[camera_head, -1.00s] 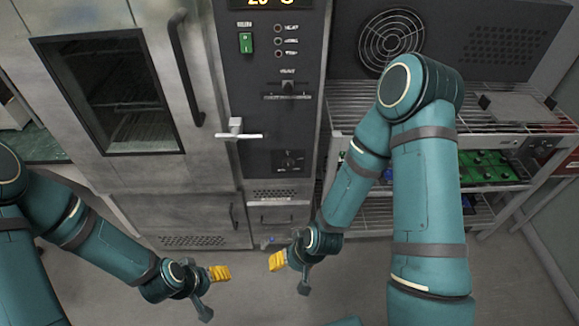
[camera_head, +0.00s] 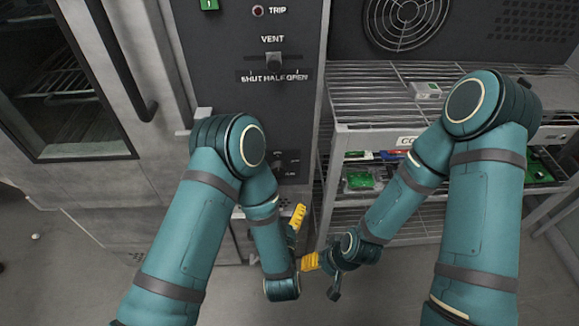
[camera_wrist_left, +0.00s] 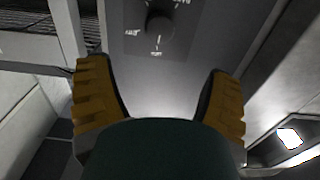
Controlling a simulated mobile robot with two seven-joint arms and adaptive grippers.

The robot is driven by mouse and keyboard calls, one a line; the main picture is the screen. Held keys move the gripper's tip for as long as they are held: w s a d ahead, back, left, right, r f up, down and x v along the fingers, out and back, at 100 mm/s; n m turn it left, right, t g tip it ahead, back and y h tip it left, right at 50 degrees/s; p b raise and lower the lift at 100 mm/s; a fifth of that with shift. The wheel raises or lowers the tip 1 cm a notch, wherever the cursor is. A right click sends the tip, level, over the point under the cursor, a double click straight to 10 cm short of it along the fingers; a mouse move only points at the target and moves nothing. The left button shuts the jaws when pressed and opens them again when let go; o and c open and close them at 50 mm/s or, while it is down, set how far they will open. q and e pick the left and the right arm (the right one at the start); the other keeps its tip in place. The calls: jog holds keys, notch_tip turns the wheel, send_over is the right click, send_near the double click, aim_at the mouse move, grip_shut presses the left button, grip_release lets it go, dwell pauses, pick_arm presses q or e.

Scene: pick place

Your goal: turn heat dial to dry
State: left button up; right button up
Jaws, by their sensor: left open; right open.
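The heat dial (camera_head: 277,163) is a dark round knob low on the oven's black control panel, partly covered by my left arm in the head view. In the left wrist view the dial (camera_wrist_left: 159,26) is at the top centre, with small white labels around it too blurred to read surely. My left gripper (camera_head: 297,216) has yellow fingertips and is below the dial in the head view. In the wrist view its fingers (camera_wrist_left: 160,95) are spread wide with nothing between them, apart from the dial. My right gripper (camera_head: 311,262) is open and empty, low beside the left one.
A vent slider (camera_head: 273,62) is higher on the panel. The oven door handle (camera_head: 122,62) is at the left. A wire rack (camera_head: 370,90) with boxes and green boards stands close on the right. Open floor lies below.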

aim_at(279, 171)
pick_arm(q)
jog(key=w+b, duration=0.1)
jog(key=w, duration=1.2)
jog(key=shift+w+r, duration=0.1)
jog(key=shift+w, duration=0.2)
jog(key=c, duration=1.2)
